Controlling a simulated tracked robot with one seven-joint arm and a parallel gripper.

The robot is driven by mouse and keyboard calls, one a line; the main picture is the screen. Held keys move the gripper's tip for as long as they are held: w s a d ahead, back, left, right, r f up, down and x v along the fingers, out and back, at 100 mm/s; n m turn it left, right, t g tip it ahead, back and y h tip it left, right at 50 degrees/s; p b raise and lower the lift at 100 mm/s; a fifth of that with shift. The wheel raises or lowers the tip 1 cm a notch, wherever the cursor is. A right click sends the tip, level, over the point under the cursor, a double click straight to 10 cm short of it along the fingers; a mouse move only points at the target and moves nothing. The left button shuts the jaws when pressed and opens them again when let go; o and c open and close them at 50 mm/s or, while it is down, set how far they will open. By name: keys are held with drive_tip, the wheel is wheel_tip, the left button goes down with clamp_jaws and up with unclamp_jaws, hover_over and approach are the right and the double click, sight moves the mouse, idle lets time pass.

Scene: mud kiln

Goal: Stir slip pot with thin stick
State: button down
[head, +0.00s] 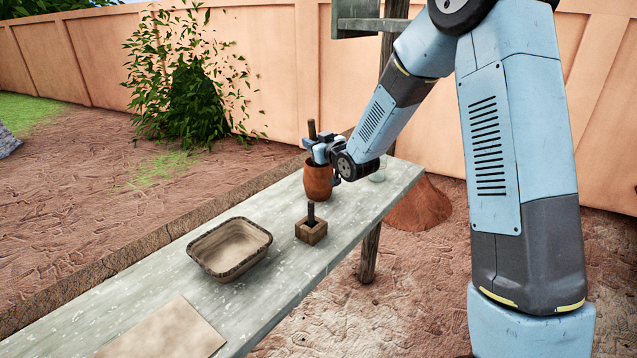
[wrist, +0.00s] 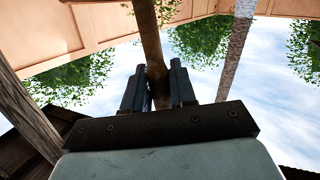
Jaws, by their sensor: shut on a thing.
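The slip pot (head: 318,183) is a rounded reddish-brown clay pot standing upright on the far part of the bench. My gripper (head: 321,150) is right above its mouth and shut on a brown wooden stick (head: 312,128). The stick is about upright, its top end showing above the fingers. In the wrist view the stick (wrist: 149,40) passes between the two dark fingers (wrist: 158,82). Its lower end is hidden by the gripper and the pot, so I cannot tell how deep it reaches.
A small wooden block (head: 311,233) with a dark upright peg (head: 310,211) stands in front of the pot. A shallow rectangular basin (head: 230,250) and a flat tan board (head: 165,335) lie nearer on the grey bench (head: 130,290).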

drive_tip(key=c, duration=0.8)
unclamp_jaws()
drive_tip(key=shift+s, duration=0.1)
drive_tip(key=s+d+r+m+g+h, duration=0.2)
drive_tip(key=s+d+r+h, duration=0.25)
drive_tip(key=s+d, duration=0.65)
drive_tip(key=s+d+r+m+g+h, duration=0.1)
drive_tip(key=s+d+r+m+h, duration=0.3)
drive_tip(key=s+d, duration=0.65)
drive_tip(key=s+d+r+g, duration=0.1)
drive_tip(key=s, duration=0.6)
drive_tip(key=s+d+r+m+g, duration=0.1)
drive_tip(key=s+d+g, duration=0.1)
drive_tip(key=s, duration=0.5)
drive_tip(key=s+d+r+m+g, duration=0.1)
drive_tip(key=s+r+g, duration=0.1)
drive_tip(key=s, duration=0.6)
drive_tip(key=shift+s+d+r+h, duration=0.1)
drive_tip(key=shift+d+h, duration=0.05)
drive_tip(key=shift+h, duration=0.2)
